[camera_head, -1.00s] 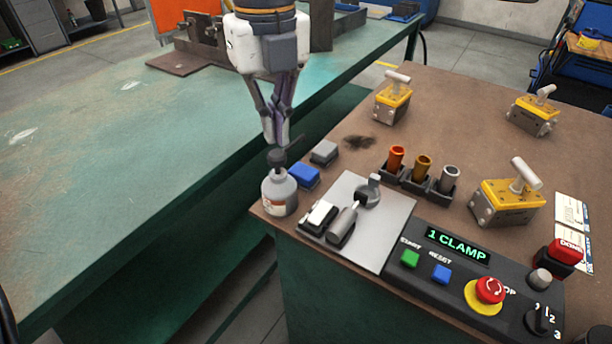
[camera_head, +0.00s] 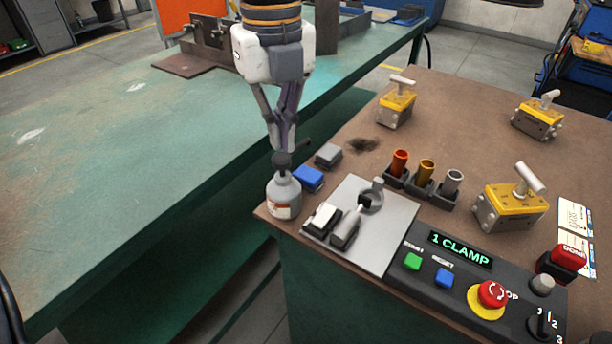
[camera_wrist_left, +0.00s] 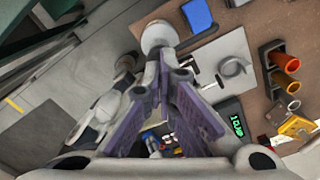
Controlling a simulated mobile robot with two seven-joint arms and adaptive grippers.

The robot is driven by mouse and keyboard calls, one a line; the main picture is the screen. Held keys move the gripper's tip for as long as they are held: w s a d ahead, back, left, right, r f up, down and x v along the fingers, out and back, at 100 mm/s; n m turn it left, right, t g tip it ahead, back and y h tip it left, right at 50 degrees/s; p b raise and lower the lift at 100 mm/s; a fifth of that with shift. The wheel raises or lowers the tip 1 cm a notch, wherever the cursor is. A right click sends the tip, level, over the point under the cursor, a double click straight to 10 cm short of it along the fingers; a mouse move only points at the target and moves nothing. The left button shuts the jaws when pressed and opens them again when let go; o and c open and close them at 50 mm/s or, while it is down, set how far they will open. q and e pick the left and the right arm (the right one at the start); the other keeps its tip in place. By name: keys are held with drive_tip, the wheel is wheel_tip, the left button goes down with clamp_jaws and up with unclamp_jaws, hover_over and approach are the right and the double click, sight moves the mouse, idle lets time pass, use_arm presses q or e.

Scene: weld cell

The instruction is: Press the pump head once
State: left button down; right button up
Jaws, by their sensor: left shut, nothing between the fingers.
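A grey pump bottle (camera_head: 284,199) with a reddish label stands upright at the left corner of the brown bench. Its dark pump head (camera_head: 284,161) has a nozzle pointing up and to the right. My left gripper (camera_head: 282,147) points down above the bottle with its fingers shut and empty. The fingertips are at the top of the pump head; whether they touch it I cannot tell. In the left wrist view the bottle (camera_wrist_left: 158,36) appears just beyond the purple-grey fingers (camera_wrist_left: 165,85), which partly cover that area. My right gripper is not in view.
A blue block (camera_head: 309,178) and a grey block (camera_head: 328,155) lie close behind the bottle. A metal plate (camera_head: 385,245) with switches is to its right. A control panel (camera_head: 470,272) reads "1 CLAMP". The green table (camera_head: 120,190) to the left is mostly clear.

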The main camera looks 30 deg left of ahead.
sight(281, 156)
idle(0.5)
use_arm(q)
drive_tip(key=shift+f, duration=1.75)
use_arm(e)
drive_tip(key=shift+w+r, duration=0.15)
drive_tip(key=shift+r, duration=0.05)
use_arm(q)
drive_tip(key=shift+r+p, duration=1.45)
drive_tip(key=shift+r, duration=0.35)
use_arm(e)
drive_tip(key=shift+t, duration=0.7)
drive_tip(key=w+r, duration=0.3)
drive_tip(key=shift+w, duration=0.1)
use_arm(q)
drive_tip(key=shift+f, duration=0.1)
wheel_tip(281, 156, up, 5)
drive_tip(key=shift+p, duration=0.8)
drive_tip(key=shift+r, duration=0.5)
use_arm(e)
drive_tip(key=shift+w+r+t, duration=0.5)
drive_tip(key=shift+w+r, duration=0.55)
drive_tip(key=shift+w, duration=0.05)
